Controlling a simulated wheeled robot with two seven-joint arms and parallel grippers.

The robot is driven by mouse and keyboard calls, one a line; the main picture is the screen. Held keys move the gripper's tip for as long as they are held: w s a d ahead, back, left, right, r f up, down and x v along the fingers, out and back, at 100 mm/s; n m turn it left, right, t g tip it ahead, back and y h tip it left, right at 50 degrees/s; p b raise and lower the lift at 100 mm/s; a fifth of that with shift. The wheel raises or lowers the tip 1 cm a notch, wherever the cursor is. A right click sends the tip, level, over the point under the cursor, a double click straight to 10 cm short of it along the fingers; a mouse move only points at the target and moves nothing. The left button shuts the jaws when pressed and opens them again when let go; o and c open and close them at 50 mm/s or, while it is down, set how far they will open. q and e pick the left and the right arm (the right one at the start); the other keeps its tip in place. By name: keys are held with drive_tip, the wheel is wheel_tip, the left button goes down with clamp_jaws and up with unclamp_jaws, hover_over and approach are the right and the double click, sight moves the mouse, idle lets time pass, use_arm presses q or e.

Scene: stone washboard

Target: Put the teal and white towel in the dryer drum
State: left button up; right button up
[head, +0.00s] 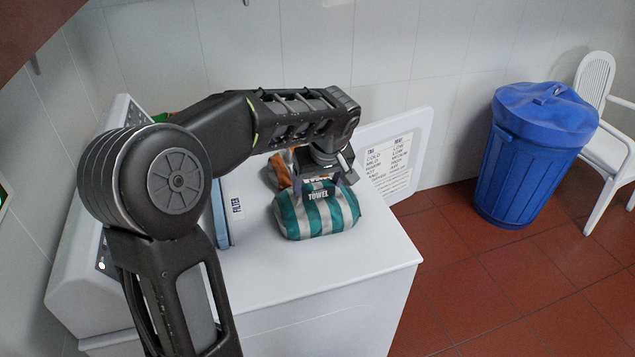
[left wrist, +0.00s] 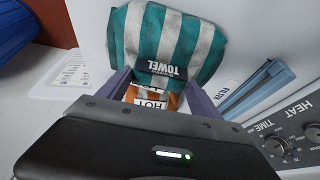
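The teal and white striped towel (head: 318,212), with a dark TOWEL label, lies rolled on the white top of the dryer (head: 330,275). It also shows in the left wrist view (left wrist: 165,45), just beyond my fingertips. My left gripper (head: 325,182) points down at the towel's far edge, between it and an orange and grey cloth bundle (head: 281,168). In the left wrist view the purple fingers (left wrist: 158,92) stand apart, with part of the orange bundle showing between them. I cannot tell whether they touch the towel. The drum is not in view. My right gripper is not in view.
A blue filter piece (head: 221,215) lies left of the towel. The control panel with dials (left wrist: 297,135) runs along the dryer's side. A white sign board (head: 405,160) stands behind. A blue lidded bin (head: 535,150) and white chair (head: 597,110) stand at right on open red tiles.

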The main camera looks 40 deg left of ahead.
use_arm(q)
drive_tip(key=o, duration=0.4)
drive_tip(key=shift+o, duration=0.2)
drive_tip(key=v, duration=1.2)
drive_tip(key=shift+r+b, duration=0.25)
drive_tip(key=shift+b, duration=0.2)
